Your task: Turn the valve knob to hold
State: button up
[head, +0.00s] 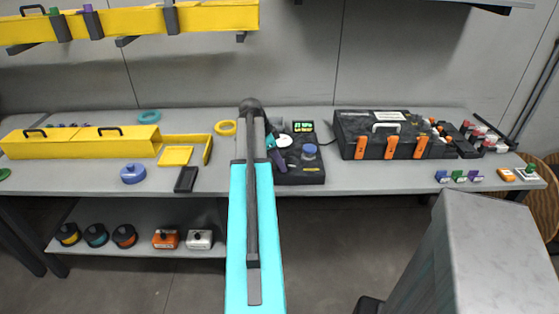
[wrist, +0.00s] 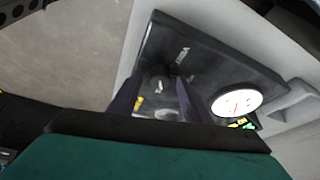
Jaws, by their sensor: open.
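In the wrist view, a black panel (wrist: 205,62) carries a small dark valve knob (wrist: 158,84) with a pale mark on it. White lettering, too blurred to read surely, lies beside the knob. My gripper (wrist: 160,79) is open, with one dark finger on each side of the knob. I cannot tell whether the fingers touch it. A white round gauge (wrist: 236,103) with red marks sits on the panel to the right. In the head view, my arm covers part of a black device (head: 300,175) on the bench, and the knob cannot be made out there.
On the bench (head: 400,180), a blue-capped container (head: 309,152) and a lit green display (head: 303,127) are at the black device. A grey block (head: 490,250) is front right.

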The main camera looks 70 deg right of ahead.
jog(key=c, duration=1)
jog(key=shift+s, duration=0.1)
jog(key=shift+c, duration=0.2)
jog(key=shift+n, duration=0.4)
jog(key=shift+s+a+n+t+h, duration=0.1)
jog(key=shift+n+t+h, duration=0.35)
jog(key=shift+n, duration=0.75)
jog(key=n+t, duration=0.1)
jog(key=n, duration=0.2)
jog(key=shift+h, duration=0.35)
jog(key=n+t, duration=0.1)
jog(key=n, duration=0.1)
jog(key=n+t, duration=0.1)
jog(key=n, duration=0.2)
jog(key=shift+s, duration=0.2)
jog(key=shift+n, duration=0.4)
